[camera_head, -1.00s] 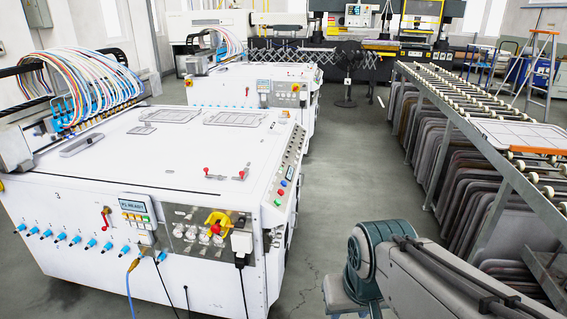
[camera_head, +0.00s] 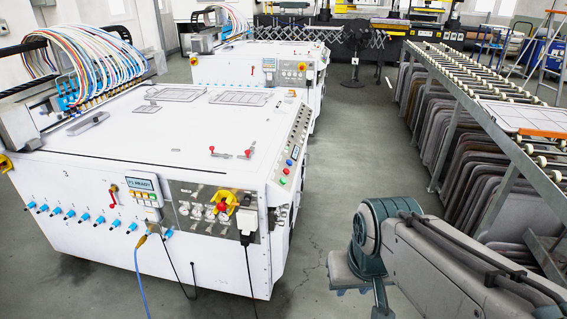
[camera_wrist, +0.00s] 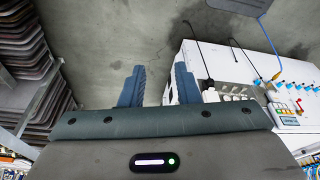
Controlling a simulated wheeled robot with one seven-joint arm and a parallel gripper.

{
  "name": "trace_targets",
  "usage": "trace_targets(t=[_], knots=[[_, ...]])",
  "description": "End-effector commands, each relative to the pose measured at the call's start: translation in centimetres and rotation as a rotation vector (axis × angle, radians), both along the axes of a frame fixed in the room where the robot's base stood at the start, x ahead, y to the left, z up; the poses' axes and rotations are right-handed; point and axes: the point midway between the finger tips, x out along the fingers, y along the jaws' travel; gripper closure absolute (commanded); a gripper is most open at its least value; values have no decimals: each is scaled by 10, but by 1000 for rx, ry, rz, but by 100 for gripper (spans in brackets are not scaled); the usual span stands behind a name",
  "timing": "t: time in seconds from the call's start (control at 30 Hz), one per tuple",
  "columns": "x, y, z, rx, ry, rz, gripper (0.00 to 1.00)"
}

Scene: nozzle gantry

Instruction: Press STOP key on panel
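A small panel (camera_head: 144,188) with a lit display reading like "READY" and rows of coloured keys is mounted on the front of the near white machine (camera_head: 160,152). The lettering on the keys is too small to read, so I cannot tell which is STOP. The panel also shows upside down at the right of the wrist view (camera_wrist: 289,119). My gripper (camera_head: 362,291) is low in front of the machine's right corner, well apart from the panel. In the wrist view my gripper (camera_wrist: 158,84) has two blue-grey fingers apart with nothing between them.
A red knob on a yellow plate (camera_head: 223,201) and a black-corded plug (camera_head: 246,222) sit right of the panel. A blue cable (camera_head: 141,272) hangs below it. A roller rack (camera_head: 500,125) with grey sheets stands at the right. Grey floor lies between.

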Motion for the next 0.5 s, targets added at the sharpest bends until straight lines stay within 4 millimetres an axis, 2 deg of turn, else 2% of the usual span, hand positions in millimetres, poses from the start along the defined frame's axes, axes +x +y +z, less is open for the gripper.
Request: trace_targets(t=[0.03, 0.1, 0.5], knots=[[0, 0, 0, 0, 0, 0, 86], [0, 0, 0, 0, 0, 0, 100], [0, 0, 0, 0, 0, 0, 100]])
